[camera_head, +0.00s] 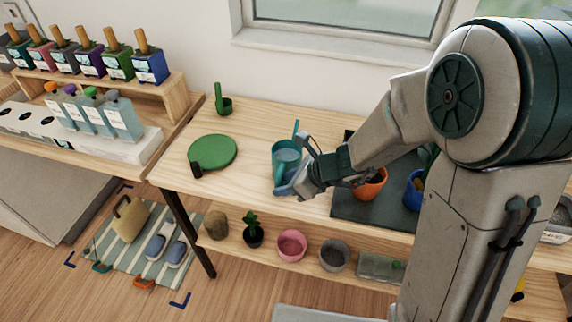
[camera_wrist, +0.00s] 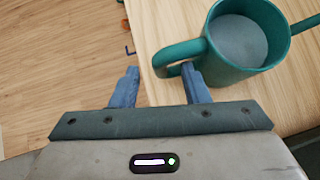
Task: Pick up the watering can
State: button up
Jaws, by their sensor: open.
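The teal watering can (camera_head: 286,155) stands upright on the wooden table, left of the dark mat. In the wrist view its round body (camera_wrist: 248,40) with a grey inside is at the upper right, and its handle (camera_wrist: 180,52) reaches left. My gripper (camera_head: 283,186) is at the near side of the can in the head view. In the wrist view my gripper (camera_wrist: 160,82) is open, with the handle's end close to the right finger. I cannot tell whether that finger touches the handle. The fingers hold nothing.
A green round mat (camera_head: 213,152) with a small dark item at its edge lies left of the can. A green holder (camera_head: 223,103) stands behind. An orange pot (camera_head: 371,186) and a blue pot (camera_head: 413,190) are on the dark mat. Several pots sit on the shelf below.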

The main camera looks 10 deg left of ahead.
jog(key=b+x, duration=0.1)
jog(key=x, duration=0.4)
jog(key=shift+w+a+f, duration=0.1)
jog(key=shift+a+f, duration=0.05)
grip_shut()
